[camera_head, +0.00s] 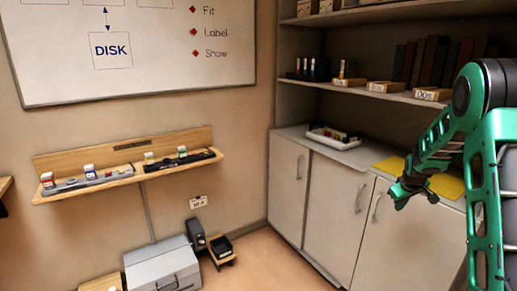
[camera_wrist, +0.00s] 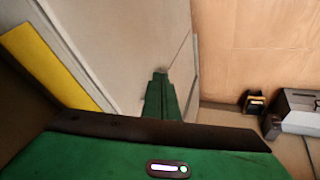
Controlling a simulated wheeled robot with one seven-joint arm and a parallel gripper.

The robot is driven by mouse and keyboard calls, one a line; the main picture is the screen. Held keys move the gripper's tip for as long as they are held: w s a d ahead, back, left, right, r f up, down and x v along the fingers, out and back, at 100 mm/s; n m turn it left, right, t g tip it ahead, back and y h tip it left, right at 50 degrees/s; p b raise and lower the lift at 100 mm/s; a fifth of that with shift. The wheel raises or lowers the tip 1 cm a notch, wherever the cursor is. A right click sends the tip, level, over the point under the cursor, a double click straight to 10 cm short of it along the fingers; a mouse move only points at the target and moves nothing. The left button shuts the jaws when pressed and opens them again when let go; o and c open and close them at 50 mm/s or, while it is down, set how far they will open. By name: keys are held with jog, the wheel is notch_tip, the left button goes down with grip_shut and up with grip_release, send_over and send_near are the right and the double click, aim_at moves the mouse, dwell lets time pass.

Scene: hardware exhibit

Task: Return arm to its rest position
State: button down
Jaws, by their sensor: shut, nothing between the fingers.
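My green arm reaches in from the right edge of the head view. My gripper (camera_head: 398,196) hangs in front of the cabinet, near the counter's front edge and left of the yellow mat (camera_head: 440,183). In the wrist view my gripper's fingers (camera_wrist: 160,75) are together and point along the cabinet front. Nothing shows between them.
A cabinet (camera_head: 328,210) with a counter stands at the right, with a white tray (camera_head: 333,143) on it. Shelves with boxes and books are above. A wooden wall ledge (camera_head: 130,182) holds small items. A grey case (camera_head: 165,268) sits on the floor. The floor middle is clear.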

jog(key=s+a+r+m+g, duration=0.15)
jog(key=s+r, duration=0.35)
jog(key=s, duration=0.6)
jog(key=s+a+r+m+g, duration=0.1)
jog(key=s+a+r+m, duration=0.3)
jog(key=s, duration=0.8)
jog(key=s+a+m+g+y, duration=0.1)
jog(key=s+a, duration=0.1)
jog(key=s, duration=0.6)
jog(key=s+a+m+g+y, duration=0.1)
jog(key=s+a, duration=0.2)
jog(key=s, duration=0.6)
jog(key=s+a+r+m+g+y, duration=0.1)
jog(key=s+a, duration=0.2)
jog(key=s, duration=0.6)
jog(key=shift+a, duration=0.25)
jog(key=shift+w+f, duration=0.25)
jog(key=shift+w, duration=0.35)
